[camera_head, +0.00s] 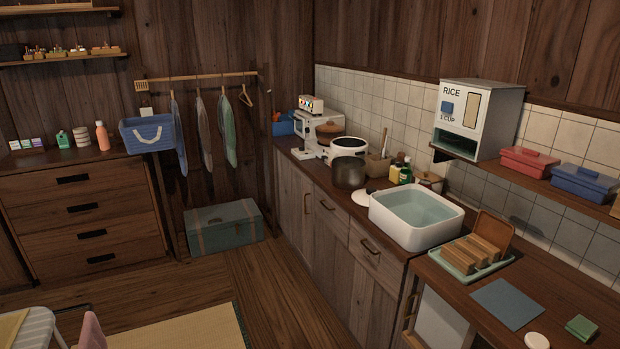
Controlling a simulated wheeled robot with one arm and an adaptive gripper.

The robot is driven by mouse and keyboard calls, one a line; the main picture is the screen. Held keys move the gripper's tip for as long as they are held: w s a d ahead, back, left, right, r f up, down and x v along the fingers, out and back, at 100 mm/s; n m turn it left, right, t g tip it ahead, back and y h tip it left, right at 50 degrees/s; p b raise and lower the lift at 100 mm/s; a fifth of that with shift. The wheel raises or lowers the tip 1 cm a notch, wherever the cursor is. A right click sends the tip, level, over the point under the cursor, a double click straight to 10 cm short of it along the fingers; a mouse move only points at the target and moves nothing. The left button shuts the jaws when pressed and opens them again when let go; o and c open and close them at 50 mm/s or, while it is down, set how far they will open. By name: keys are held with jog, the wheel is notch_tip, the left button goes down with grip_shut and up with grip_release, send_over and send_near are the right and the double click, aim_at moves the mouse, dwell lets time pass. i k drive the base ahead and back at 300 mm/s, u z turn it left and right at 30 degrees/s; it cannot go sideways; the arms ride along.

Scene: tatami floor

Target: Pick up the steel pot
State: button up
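A dark grey steel pot (349,172) stands upright on the wooden kitchen counter, between the white rice cooker (347,147) behind it and the white sink basin in front. A whitish round lid or plate (362,197) lies close to its front right, by the basin's edge. The pot's opening faces up and its inside looks dark; I cannot tell what is in it. My gripper does not show in the head view.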

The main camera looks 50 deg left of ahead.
aim_at(347, 172)
jog(key=u, duration=2.75)
jog(key=i, duration=4.8)
jog(key=z, duration=1.9)
